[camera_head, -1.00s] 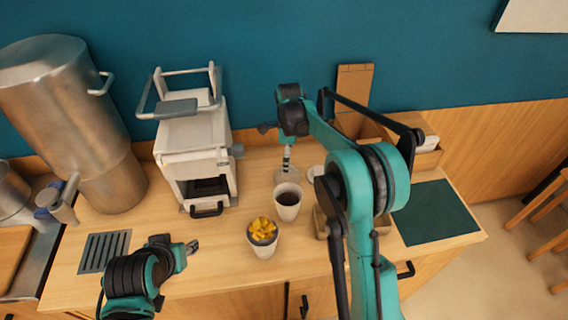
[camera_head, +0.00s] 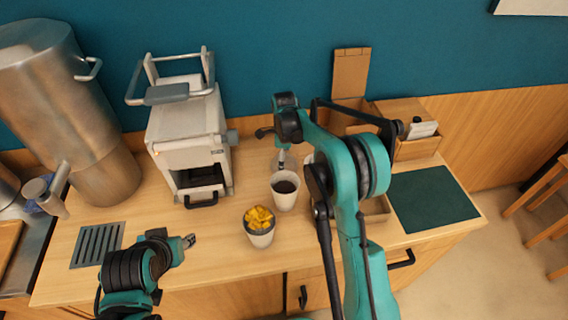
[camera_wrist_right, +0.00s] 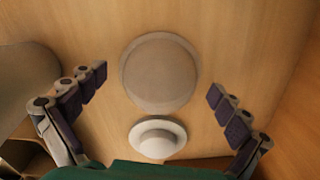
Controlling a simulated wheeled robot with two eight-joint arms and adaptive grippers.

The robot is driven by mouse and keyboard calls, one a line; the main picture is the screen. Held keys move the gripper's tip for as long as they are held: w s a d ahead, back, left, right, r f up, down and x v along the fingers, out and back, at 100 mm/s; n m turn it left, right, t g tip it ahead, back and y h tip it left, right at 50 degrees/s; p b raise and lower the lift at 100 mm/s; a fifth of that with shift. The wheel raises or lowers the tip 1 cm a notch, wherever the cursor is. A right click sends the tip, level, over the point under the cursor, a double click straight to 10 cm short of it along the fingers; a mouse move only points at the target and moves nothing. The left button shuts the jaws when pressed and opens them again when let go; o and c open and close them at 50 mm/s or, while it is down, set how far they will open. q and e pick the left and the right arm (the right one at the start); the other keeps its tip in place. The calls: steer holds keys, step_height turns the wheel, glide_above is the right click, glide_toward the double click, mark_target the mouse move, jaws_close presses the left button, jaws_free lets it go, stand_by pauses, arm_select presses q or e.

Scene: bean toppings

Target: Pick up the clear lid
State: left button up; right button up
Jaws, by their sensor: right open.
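The clear lid (camera_wrist_right: 160,72) is a round, see-through disc lying on the wooden counter in the right wrist view. My right gripper (camera_wrist_right: 157,84) is open above it, with one finger on each side and apart from it. In the head view my right gripper (camera_head: 283,160) points down behind the dark-filled cup, and the lid is hard to make out there. My left gripper (camera_head: 190,241) hangs over the front left of the counter, away from the lid; its jaws are too small to judge.
A small white round piece (camera_wrist_right: 157,137) lies close to the lid. A cup with dark contents (camera_head: 285,190) and a cup with yellow pieces (camera_head: 259,227) stand in front. A white machine (camera_head: 188,135) is left, cardboard boxes (camera_head: 405,118) right. A green mat (camera_head: 432,199) is bare.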

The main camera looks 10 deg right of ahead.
steer(key=c, duration=0.8)
steer(key=shift+c, duration=0.2)
